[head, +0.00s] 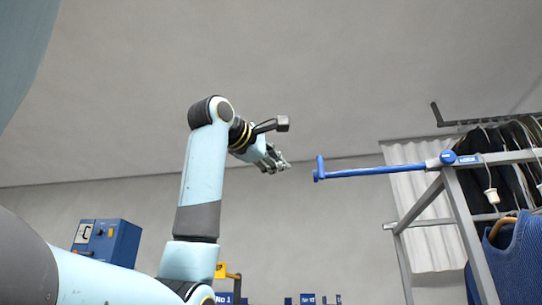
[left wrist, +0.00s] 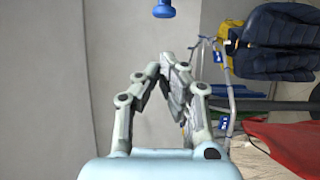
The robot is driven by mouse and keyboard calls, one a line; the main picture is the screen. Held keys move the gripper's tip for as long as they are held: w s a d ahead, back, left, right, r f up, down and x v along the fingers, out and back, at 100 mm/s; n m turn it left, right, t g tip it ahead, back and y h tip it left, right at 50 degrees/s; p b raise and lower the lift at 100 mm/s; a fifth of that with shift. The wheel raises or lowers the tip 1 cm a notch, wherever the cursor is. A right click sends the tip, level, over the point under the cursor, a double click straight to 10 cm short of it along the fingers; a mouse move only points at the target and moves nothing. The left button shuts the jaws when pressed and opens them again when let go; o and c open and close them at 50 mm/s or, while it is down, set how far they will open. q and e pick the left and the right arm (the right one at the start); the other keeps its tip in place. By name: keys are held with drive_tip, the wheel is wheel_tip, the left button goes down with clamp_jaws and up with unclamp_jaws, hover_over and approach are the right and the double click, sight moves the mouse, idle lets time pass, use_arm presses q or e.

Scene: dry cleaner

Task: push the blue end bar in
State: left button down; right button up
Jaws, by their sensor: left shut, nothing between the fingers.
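The blue end bar (head: 365,172) sticks out to the left from the top of a grey metal rack in the head view, with an upturned knob at its free end. My left gripper (head: 287,166) is to the left of that free end, with a gap between them. It is shut and empty. In the left wrist view its fingertips (left wrist: 160,72) meet in the middle, and a blue knob (left wrist: 164,9), which looks like the bar's end, shows at the top edge, apart from the fingers. My right gripper is not in view.
The grey rack (head: 467,225) carries dark clothes and a blue knitted vest (head: 518,262) at right. A dark rail (head: 490,118) is above it. A blue box (head: 107,242) stands at lower left. The space around the bar's free end is clear.

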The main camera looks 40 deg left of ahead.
use_arm(q)
drive_tip(key=w+d+p, duration=0.3)
drive_tip(key=w, duration=0.2)
drive_tip(key=shift+w+d+p, duration=0.15)
drive_tip(key=shift+d+p, duration=0.1)
drive_tip(key=shift+p, duration=0.1)
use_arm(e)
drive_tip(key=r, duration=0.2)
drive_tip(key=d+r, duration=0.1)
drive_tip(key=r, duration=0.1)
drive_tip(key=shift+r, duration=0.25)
use_arm(q)
drive_tip(key=shift+a, duration=0.15)
